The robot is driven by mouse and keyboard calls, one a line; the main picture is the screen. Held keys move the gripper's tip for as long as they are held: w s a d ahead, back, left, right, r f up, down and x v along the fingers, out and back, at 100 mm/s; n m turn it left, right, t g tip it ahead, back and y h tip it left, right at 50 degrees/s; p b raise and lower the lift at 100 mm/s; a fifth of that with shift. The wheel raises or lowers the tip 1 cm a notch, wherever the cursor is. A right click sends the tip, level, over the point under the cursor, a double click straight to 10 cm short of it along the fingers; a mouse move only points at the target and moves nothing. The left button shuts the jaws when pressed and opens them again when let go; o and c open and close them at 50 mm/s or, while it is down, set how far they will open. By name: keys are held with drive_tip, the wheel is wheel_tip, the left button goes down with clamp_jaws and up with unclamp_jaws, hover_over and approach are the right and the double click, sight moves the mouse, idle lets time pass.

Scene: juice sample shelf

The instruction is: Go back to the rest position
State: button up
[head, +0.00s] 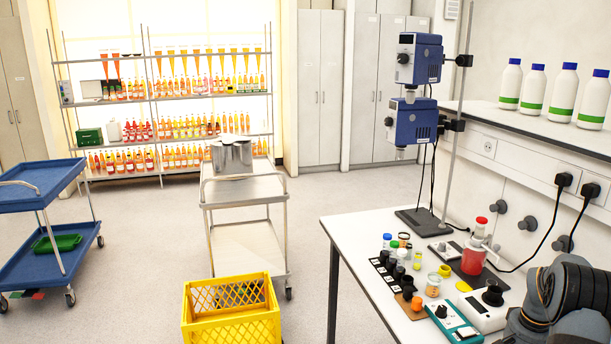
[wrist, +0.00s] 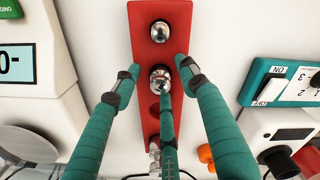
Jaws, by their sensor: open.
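My gripper (wrist: 158,85) shows in the wrist view with its teal fingers spread apart and nothing held between them. It hangs over a red block (wrist: 137,45) with shiny metal knobs (wrist: 160,77), one of them between the fingertips. I cannot tell whether a finger touches it. In the head view my arm is at the lower right, over the white bench (head: 365,240); the gripper itself is not visible there.
A blue stirrer (head: 419,58) stands behind. In the wrist view, devices flank the red block. A steel cart (head: 245,190) and yellow crate (head: 232,330) stand left of the bench.

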wheel_tip(320, 180, up, 13)
wheel_tip(320, 180, down, 15)
drive_tip(key=shift+r+b, duration=0.15)
drive_tip(key=shift+b, duration=0.7)
wheel_tip(320, 180, up, 4)
drive_tip(key=p, duration=0.3)
drive_tip(key=shift+p, duration=0.3)
wheel_tip(320, 180, down, 3)
drive_tip(key=b, duration=0.2)
drive_tip(key=shift+s+b, duration=0.1)
drive_tip(key=shift+b, duration=0.2)
drive_tip(key=shift+r+p, duration=0.6)
drive_tip(key=shift+f, duration=0.1)
